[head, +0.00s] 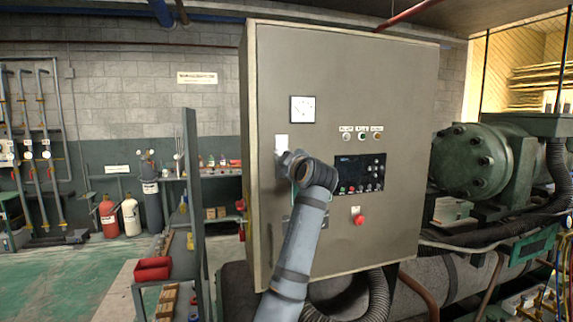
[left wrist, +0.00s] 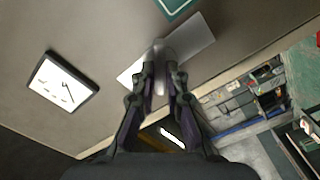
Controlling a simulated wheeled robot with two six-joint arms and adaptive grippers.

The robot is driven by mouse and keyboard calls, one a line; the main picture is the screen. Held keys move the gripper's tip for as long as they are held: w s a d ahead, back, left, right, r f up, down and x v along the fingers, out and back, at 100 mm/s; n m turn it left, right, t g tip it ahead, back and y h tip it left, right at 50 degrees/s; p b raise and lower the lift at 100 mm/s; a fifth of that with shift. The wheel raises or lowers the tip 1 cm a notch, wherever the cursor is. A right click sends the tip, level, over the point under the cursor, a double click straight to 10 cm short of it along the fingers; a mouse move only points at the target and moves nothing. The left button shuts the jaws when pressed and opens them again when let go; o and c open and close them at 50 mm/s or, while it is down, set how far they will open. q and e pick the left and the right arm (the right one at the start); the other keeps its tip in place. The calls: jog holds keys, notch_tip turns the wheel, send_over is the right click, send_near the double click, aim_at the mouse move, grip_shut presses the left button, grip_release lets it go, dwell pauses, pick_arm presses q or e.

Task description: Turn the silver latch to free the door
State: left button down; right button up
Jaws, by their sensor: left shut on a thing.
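The cabinet door (head: 360,90) is a large grey panel and sits flush in its frame. The silver latch (left wrist: 160,50) is a rounded handle on a pale plate (left wrist: 197,44), near the door's left edge. The plate also shows in the head view (head: 281,141), where my wrist hides most of the latch. My left gripper (left wrist: 161,76) reaches up from below and is shut on the latch, with one finger on each side of it. My right gripper is in neither view.
A dial gauge (head: 302,109) is right of the latch. A control panel (head: 360,173) and a red stop button (head: 359,219) are farther right. A narrow upright panel (head: 191,190) stands left of the cabinet. Green machinery (head: 470,160) is at the right.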

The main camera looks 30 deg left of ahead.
pick_arm(q)
jog(key=n+b, duration=0.2)
jog(key=n, duration=0.1)
jog(key=shift+r, duration=0.1)
dwell(0.3)
jog(key=n+b, duration=0.2)
jog(key=n, duration=0.1)
jog(key=shift+n, duration=0.3)
jog(key=c, duration=1.5)
grip_release()
jog(key=shift+d, duration=0.1)
jog(key=shift+o, duration=0.2)
